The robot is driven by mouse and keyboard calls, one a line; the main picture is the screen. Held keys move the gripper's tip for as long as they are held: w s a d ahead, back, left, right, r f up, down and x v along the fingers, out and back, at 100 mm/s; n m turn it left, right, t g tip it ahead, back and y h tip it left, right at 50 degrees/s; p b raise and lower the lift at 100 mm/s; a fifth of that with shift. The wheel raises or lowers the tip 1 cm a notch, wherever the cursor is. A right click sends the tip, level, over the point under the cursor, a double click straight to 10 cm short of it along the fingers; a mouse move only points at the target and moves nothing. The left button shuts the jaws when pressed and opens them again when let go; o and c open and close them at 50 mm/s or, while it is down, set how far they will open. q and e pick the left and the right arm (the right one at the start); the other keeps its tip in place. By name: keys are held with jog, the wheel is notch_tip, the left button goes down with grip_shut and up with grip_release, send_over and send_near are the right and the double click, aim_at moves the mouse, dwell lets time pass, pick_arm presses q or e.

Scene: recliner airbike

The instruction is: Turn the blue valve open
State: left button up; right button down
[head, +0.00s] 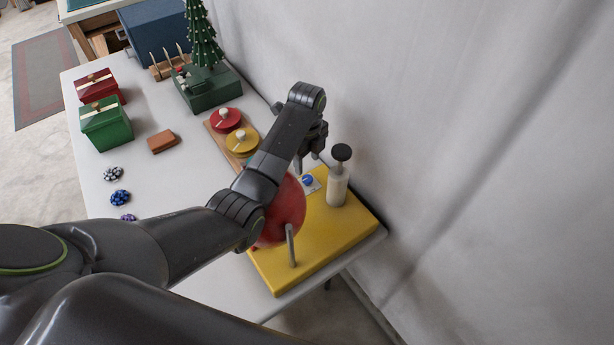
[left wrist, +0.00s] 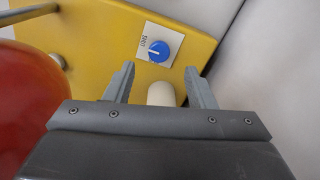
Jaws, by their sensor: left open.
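The blue valve (head: 307,180) is a small round knob on a light plate on top of the yellow base (head: 338,236). In the left wrist view the blue valve (left wrist: 159,50) has a white pointer line and lies just beyond the fingertips, with nothing between the fingers touching it. The plate (left wrist: 143,41) carries dark lettering. My left gripper (head: 312,150) is open above the base, and it also shows open in the left wrist view (left wrist: 160,72). My right gripper is not in view.
A red ball (head: 291,207) and a grey post (head: 291,246) stand on the base, left of the valve. A white cylinder with a black knob (head: 338,185) stands right of it. The wall (head: 450,150) is close behind. Red and yellow round pieces (head: 242,141) sit further back.

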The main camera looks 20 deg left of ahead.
aim_at(307, 178)
pick_arm(q)
notch_tip(307, 178, down, 7)
jog(key=shift+s+f, duration=0.1)
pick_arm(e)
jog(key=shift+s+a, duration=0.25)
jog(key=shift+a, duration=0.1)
pick_arm(q)
jog(key=shift+c, duration=0.4)
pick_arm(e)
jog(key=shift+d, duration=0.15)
pick_arm(q)
jog(key=shift+c, duration=1.1)
jog(key=c, duration=0.7)
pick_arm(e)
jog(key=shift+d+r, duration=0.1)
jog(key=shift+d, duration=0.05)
